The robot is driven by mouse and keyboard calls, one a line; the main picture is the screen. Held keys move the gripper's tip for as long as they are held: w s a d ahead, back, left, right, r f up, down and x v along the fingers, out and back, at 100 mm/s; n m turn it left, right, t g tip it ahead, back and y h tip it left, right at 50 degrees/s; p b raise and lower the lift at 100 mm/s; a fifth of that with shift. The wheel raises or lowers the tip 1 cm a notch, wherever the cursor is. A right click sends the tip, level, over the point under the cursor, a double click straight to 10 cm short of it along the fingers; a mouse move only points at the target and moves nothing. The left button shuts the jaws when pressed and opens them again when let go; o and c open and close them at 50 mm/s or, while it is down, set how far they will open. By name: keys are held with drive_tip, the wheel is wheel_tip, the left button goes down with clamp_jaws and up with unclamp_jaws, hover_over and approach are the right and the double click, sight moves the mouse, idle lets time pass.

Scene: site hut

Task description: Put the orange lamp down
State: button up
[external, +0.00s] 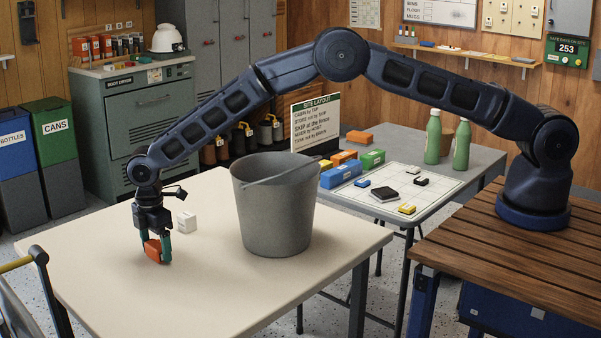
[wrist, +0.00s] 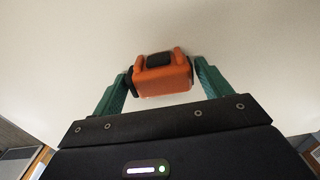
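The orange lamp (external: 153,249) is a small orange block with dark parts. It is between the two green fingers of my gripper (external: 156,247), low over the left part of the cream table (external: 330,249). In the wrist view the lamp (wrist: 162,76) shows an orange body with a black patch on top, and the fingers of my gripper (wrist: 160,82) press on its two sides. The lamp is at or very near the table top; I cannot tell whether it touches.
A small white block (external: 187,221) stands just right of my gripper. A large grey bucket (external: 273,215) stands further right on the same table. The table front is clear. Behind it, a grey table (external: 478,160) holds a white board (external: 420,203), colored blocks and green bottles (external: 433,138).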

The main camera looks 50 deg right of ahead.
sight(156, 243)
drive_tip(key=shift+o, duration=0.9)
wheel_tip(156, 243, up, 12)
drive_tip(key=shift+r, duration=0.2)
